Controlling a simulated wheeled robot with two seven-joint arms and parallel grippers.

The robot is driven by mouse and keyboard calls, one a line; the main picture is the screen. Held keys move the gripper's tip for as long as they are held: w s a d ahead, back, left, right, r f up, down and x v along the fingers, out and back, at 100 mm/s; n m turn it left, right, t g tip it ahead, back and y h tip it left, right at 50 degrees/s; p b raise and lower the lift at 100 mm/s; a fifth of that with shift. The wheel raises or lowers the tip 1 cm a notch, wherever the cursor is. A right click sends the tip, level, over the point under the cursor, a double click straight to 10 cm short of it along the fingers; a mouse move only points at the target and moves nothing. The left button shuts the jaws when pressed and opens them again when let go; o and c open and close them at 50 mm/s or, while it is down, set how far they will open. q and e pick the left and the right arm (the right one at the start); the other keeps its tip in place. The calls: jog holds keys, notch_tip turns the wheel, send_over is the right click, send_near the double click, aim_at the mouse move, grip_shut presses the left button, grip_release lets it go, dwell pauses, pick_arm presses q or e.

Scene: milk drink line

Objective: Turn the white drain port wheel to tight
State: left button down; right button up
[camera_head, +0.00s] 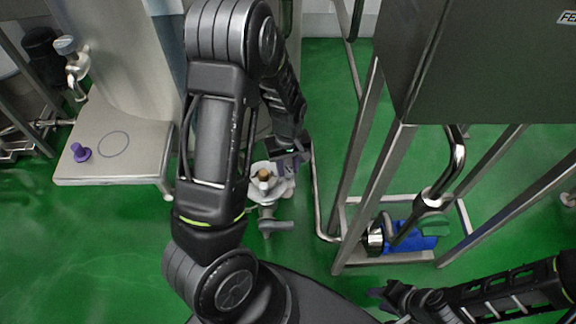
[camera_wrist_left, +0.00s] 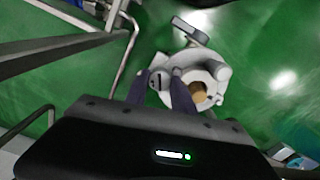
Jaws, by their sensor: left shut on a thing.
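The white drain port wheel (camera_head: 257,194) is low over the green floor in the head view, partly covered by my left arm. It has a tan-gold centre. My left gripper (camera_head: 288,163) is at its upper right edge. In the left wrist view the wheel (camera_wrist_left: 188,103) shows with its raised grips, and the purple-grey fingers of my left gripper (camera_wrist_left: 160,83) stand on either side of one of them, shut on it. My right gripper (camera_head: 388,296) is at the bottom of the head view, away from the wheel; its finger opening is unclear.
A grey valve handle (camera_head: 276,226) sits just below the wheel. A steel pipe (camera_head: 317,195) and a metal frame (camera_head: 353,200) stand to the right, with a blue pump (camera_head: 412,238) inside. A steel platform (camera_head: 128,165) with a purple knob (camera_head: 80,152) is at left.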

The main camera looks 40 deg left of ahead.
pick_arm(q)
jog(key=shift+m, duration=0.3)
jog(key=m+b, duration=0.1)
jog(key=m, duration=0.5)
jog(key=shift+b, duration=0.35)
jog(key=m+b, duration=0.1)
jog(key=m, duration=1)
jog(key=shift+a+m, duration=0.1)
jog(key=shift+m, duration=0.2)
jog(key=m, duration=0.5)
jog(key=shift+m+p, duration=0.35)
jog(key=shift+m, duration=0.05)
jog(key=c, duration=1.1)
grip_release()
jog(key=shift+o, duration=0.2)
